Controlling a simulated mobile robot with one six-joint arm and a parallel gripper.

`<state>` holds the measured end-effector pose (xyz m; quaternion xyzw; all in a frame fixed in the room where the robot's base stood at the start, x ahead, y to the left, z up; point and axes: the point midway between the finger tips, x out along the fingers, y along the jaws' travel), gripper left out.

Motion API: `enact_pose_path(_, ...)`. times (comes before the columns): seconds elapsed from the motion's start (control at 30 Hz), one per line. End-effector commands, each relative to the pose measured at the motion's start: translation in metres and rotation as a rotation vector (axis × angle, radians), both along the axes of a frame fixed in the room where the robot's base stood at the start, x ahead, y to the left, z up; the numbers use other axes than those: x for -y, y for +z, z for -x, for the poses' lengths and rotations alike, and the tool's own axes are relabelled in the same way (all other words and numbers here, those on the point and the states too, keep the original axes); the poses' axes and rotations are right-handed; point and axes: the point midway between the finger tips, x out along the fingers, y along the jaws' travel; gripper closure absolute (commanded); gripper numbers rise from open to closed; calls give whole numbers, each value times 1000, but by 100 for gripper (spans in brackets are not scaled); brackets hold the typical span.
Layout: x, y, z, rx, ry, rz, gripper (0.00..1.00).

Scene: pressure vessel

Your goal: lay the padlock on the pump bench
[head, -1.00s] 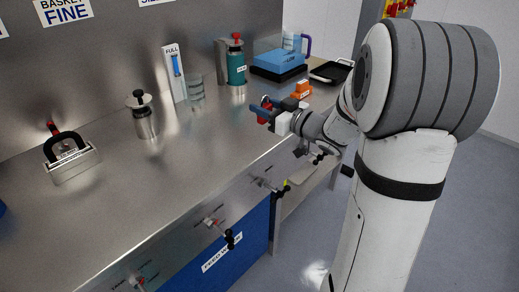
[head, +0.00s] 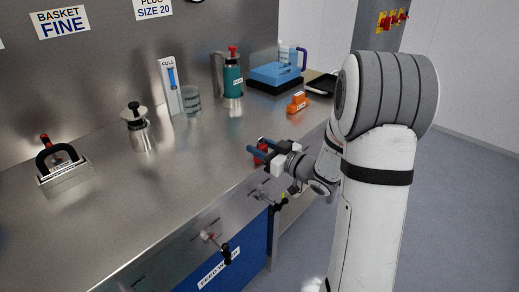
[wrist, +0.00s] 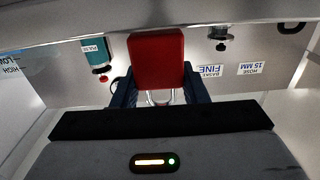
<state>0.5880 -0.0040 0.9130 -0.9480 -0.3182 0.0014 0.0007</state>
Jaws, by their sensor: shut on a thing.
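The padlock (head: 261,156) is red with a metal shackle. It is held in my gripper (head: 257,149), near the front edge of the steel bench (head: 185,180). In the wrist view the padlock's red body (wrist: 157,60) stands out beyond the blue fingers, and its shackle lies between them. My gripper (wrist: 158,92) is shut on the padlock. I cannot tell whether the padlock touches the bench top or hangs just above it. No label in view names the pump bench.
An orange item (head: 298,103), a teal flask (head: 232,80), a glass beaker (head: 191,101) and a blue box (head: 276,75) stand farther back. A steel pot (head: 138,130) and a black-handled block (head: 64,177) stand left. Valve handles (head: 222,247) jut from the front. The middle bench top is clear.

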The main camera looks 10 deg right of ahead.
Motion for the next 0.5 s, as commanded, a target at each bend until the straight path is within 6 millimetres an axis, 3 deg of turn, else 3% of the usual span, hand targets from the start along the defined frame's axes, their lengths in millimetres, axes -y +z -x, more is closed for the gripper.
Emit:
enact_pose_path(0.4,-1,-7,0,3,1,0,89)
enact_pose_path(0.43,-1,-6,0,3,1,0,59)
enact_pose_path(0.5,-1,-5,0,2,1,1,53)
